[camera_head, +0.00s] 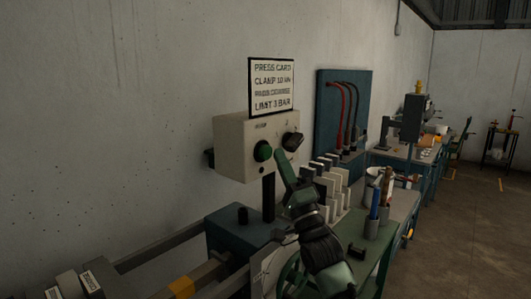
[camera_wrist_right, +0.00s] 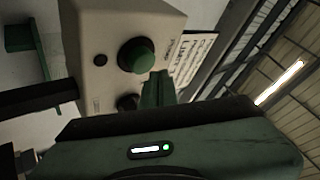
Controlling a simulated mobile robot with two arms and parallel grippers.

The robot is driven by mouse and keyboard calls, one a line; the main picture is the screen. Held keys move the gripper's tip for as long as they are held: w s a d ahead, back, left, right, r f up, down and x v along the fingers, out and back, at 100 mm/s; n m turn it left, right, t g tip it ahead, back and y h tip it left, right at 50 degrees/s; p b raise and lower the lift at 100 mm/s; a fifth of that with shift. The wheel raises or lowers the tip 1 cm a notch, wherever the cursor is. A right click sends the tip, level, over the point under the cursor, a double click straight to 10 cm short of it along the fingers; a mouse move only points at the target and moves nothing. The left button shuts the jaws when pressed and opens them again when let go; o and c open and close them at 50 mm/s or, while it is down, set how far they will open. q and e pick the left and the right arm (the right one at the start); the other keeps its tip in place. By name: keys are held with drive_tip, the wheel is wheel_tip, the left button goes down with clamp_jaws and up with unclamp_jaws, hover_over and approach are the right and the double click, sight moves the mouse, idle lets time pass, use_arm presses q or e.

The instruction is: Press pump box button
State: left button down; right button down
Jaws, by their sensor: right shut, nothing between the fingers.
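The pump box (camera_head: 232,133) is a beige box by the wall, with a round green button (camera_head: 263,151) on its front face and a dark knob (camera_head: 292,141) to the right. My right gripper (camera_head: 281,158) is green, shut and empty. Its tip is just right of the green button in the head view. In the right wrist view the pump box (camera_wrist_right: 100,30) is tilted, and the green button (camera_wrist_right: 137,56) is just beyond the shut fingertips (camera_wrist_right: 157,80). I cannot tell whether they touch it. My left gripper is not in view.
A sign (camera_head: 271,86) stands above the box. A blue panel (camera_head: 327,110) with red and black hoses is to the right. Pale upright blocks (camera_head: 328,182) and a holder with tools (camera_head: 371,228) stand on the bench near my right arm. Floor is open at far right.

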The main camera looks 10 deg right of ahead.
drive_tip(key=shift+w+a, duration=0.2)
drive_tip(key=shift+w, duration=0.05)
drive_tip(key=shift+w+a, duration=0.35)
drive_tip(key=shift+w, duration=0.1)
idle(1.0)
drive_tip(key=shift+s+d, duration=0.6)
drive_tip(key=shift+s, duration=0.2)
drive_tip(key=s+d+p, duration=0.1)
drive_tip(key=s+d, duration=0.2)
drive_tip(key=s, duration=0.1)
drive_tip(key=shift+s+d+p, duration=0.35)
drive_tip(key=shift+s, duration=0.05)
drive_tip(key=shift+f, duration=0.1)
idle(0.3)
